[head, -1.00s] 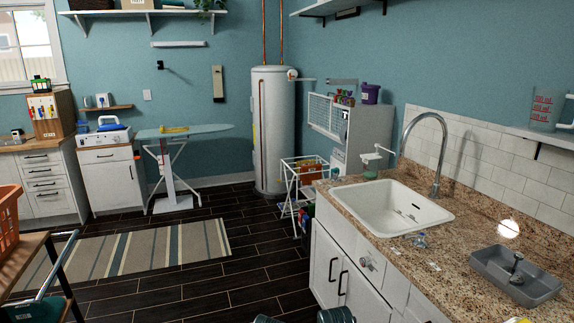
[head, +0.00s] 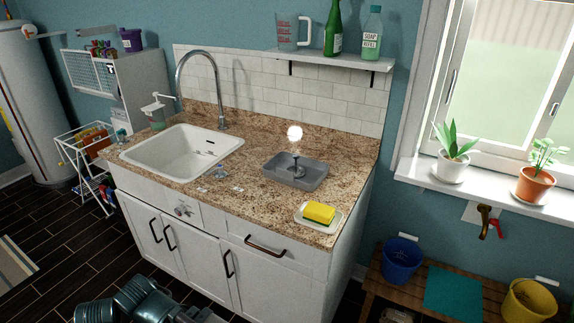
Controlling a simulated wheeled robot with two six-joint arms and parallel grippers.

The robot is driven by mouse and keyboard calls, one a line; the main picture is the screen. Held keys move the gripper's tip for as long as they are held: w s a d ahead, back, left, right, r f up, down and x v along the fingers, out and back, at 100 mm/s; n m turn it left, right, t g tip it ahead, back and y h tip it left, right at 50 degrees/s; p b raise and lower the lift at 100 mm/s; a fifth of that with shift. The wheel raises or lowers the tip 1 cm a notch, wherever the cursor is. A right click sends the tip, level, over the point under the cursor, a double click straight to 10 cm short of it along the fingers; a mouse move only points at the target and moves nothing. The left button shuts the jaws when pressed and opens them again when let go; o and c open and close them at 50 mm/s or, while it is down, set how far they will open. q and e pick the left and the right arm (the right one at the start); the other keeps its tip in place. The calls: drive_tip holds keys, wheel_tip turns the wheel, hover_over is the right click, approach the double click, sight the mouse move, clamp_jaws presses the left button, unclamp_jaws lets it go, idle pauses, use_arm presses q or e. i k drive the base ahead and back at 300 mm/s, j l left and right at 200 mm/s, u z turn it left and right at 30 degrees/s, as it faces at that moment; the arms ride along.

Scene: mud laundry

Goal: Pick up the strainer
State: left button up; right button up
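A small dark piece with an upright stem, which may be the strainer (head: 297,168), stands in a shallow grey tray (head: 316,181) on the speckled counter. It is too small to make out clearly. A bright white round spot shows just above and behind the tray. Neither of my grippers can be made out in the head view, and nothing is seen touching the tray or the dark piece.
The white sink (head: 170,153) with its tall faucet (head: 180,75) is left of the tray. A yellow sponge (head: 319,213) lies on a white dish at the counter's front right. A shelf (head: 335,62) holds bottles above. Dark teal shapes (head: 130,300) show at the bottom left.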

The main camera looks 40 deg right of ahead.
sight(299, 171)
drive_tip(key=z, duration=1.5)
drive_tip(key=i+l, duration=0.1)
drive_tip(key=l, duration=0.3)
drive_tip(key=i+l, duration=0.15)
drive_tip(key=l, duration=0.25)
drive_tip(key=i+l, duration=0.1)
drive_tip(key=l, duration=0.3)
drive_tip(key=i+l, duration=0.1)
drive_tip(key=l, duration=0.3)
drive_tip(key=i+l, duration=0.15)
drive_tip(key=l, duration=0.25)
